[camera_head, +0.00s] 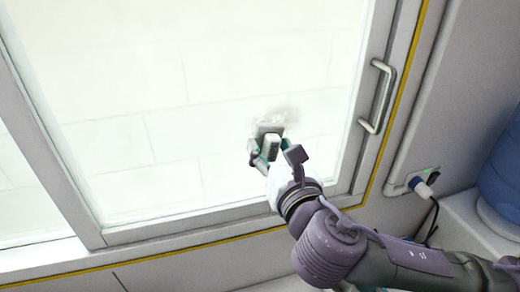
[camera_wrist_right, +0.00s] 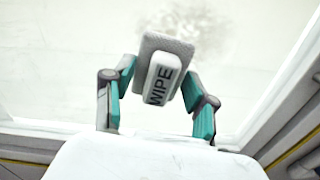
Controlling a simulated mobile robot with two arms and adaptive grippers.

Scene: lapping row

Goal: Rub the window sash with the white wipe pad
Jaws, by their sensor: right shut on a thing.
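The window sash (camera_head: 230,211) has a grey frame around a large bright glass pane (camera_head: 190,90). My right gripper (camera_head: 266,152) is in front of the lower right part of the glass. It is shut on the white wipe pad (camera_head: 270,129), which is at the glass; I cannot tell for sure whether it touches. In the right wrist view the wipe pad (camera_wrist_right: 163,75) sits between the two teal fingers, its grip marked "WIPE". A faint grey smudge (camera_wrist_right: 205,35) shows on the glass beside the pad. My left gripper is out of view.
A metal handle (camera_head: 377,97) stands out from the sash's right side. A yellow line (camera_head: 390,130) runs around the frame. To the right are a plug with a cable (camera_head: 423,187) and a blue container (camera_head: 502,175) on a pale surface. The glass left of my gripper is clear.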

